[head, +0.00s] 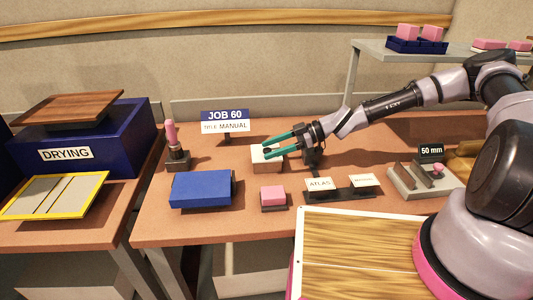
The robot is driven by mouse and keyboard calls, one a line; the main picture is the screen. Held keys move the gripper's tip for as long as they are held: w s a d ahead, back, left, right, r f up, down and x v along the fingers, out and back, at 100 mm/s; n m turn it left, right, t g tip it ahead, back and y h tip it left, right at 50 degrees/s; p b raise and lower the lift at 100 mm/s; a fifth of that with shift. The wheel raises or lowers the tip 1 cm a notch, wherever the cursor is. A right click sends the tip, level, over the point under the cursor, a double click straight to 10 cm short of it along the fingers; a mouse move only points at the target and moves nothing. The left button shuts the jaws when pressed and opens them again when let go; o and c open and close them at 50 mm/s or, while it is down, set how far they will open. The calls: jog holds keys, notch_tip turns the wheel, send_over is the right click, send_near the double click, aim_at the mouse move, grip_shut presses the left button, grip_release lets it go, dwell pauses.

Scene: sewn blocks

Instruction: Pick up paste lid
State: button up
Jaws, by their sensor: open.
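My gripper (266,148) has two teal fingers, apart and pointing left, over or just in front of a small brown block with a pale top (268,165). The fingers hide part of the block's top; I cannot tell whether they touch it. No part is labelled as the paste lid, and I cannot tell for certain which it is. A pink block on a dark base (272,195) sits at the front.
A blue block (201,189) lies front left on the brown table (230,232). The JOB 60 sign (225,121) stands behind. Right are ATLAS cards (320,185) and a 50 mm fixture (410,190). A blue DRYING box (110,140) stands left. A wooden board (350,255) is in front.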

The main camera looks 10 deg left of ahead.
grip_shut()
jog(key=shift+r, duration=0.1)
